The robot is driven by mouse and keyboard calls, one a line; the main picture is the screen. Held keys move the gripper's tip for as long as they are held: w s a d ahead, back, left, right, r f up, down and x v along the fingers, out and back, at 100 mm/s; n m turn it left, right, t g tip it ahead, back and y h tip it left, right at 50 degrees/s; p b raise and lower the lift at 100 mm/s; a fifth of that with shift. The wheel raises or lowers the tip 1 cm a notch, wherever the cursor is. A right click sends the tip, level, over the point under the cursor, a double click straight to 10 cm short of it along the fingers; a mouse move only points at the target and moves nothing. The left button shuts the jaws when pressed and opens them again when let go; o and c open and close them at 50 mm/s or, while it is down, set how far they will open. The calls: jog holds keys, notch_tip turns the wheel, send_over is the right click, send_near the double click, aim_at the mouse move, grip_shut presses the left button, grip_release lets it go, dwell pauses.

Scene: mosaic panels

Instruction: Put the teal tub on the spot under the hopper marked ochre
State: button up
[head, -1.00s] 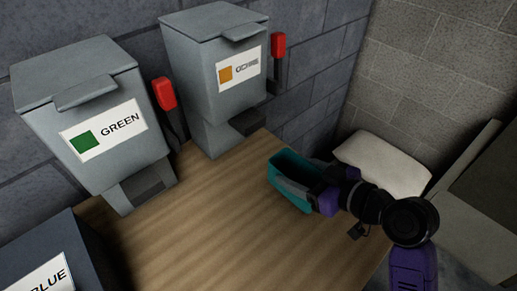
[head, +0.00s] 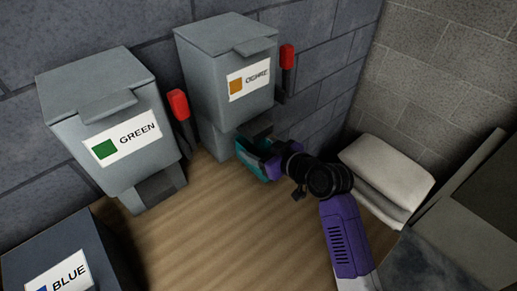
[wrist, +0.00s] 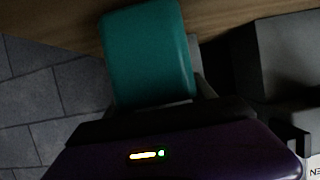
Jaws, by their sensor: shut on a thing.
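The teal tub (head: 262,167) is at the foot of the grey hopper labelled ochre (head: 226,95), under its chute (head: 257,131). My gripper (head: 277,158) is shut on the tub from its right side. In the wrist view the teal tub (wrist: 148,55) fills the upper middle, just beyond the purple gripper body. The fingers and part of the tub are hidden, and I cannot tell whether the tub touches the wooden top (head: 215,235).
A red lever (head: 287,57) is on the ochre hopper's right side. The green hopper (head: 108,115), with its own red lever (head: 178,104), stands to the left, and the blue hopper (head: 65,250) nearer. A pale cushion-like object (head: 388,168) lies at right. The middle wooden top is clear.

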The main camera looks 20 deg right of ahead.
jog(key=shift+f, duration=0.55)
jog(key=o, duration=1.6)
jog(key=shift+f, duration=0.15)
jog(key=shift+r, duration=0.25)
jog(key=shift+s+d, duration=0.15)
jog(key=shift+s, duration=0.2)
jog(key=b+v, duration=0.1)
jog(key=v, duration=1)
jog(key=shift+s+r, duration=0.1)
jog(key=shift+s, duration=0.05)
